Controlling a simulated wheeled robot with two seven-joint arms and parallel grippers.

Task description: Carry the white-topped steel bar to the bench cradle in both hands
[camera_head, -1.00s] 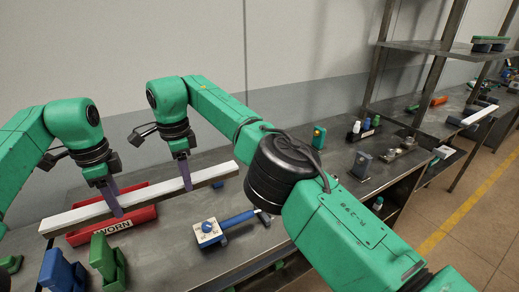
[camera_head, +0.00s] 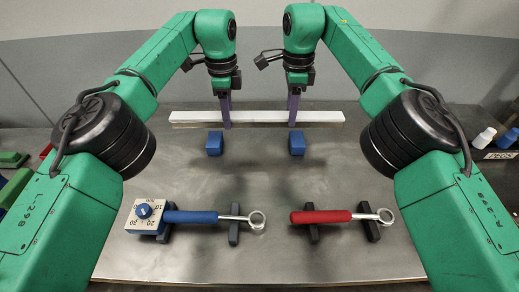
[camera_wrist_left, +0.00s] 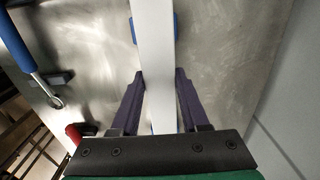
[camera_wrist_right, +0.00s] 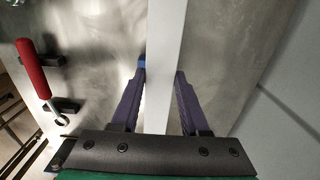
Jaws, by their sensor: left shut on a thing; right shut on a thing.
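The white-topped steel bar (camera_head: 260,116) is level and runs left to right across the back of the bench in the head view. My left gripper (camera_head: 226,124) is shut on it left of its middle, and my right gripper (camera_head: 294,124) is shut on it right of its middle. The bar also passes between the fingers in the left wrist view (camera_wrist_left: 155,45) and the right wrist view (camera_wrist_right: 163,60). Two blue blocks, apparently the cradle, a left one (camera_head: 214,144) and a right one (camera_head: 297,145), appear just below the bar in the head view. The bar appears raised above the bench.
A blue-handled tool with a dial block (camera_head: 190,216) and a red-handled tool (camera_head: 340,216) rest on dark supports at the front of the steel bench (camera_head: 265,265). A dark bin with bottles (camera_head: 495,150) stands at the right. The bench middle is clear.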

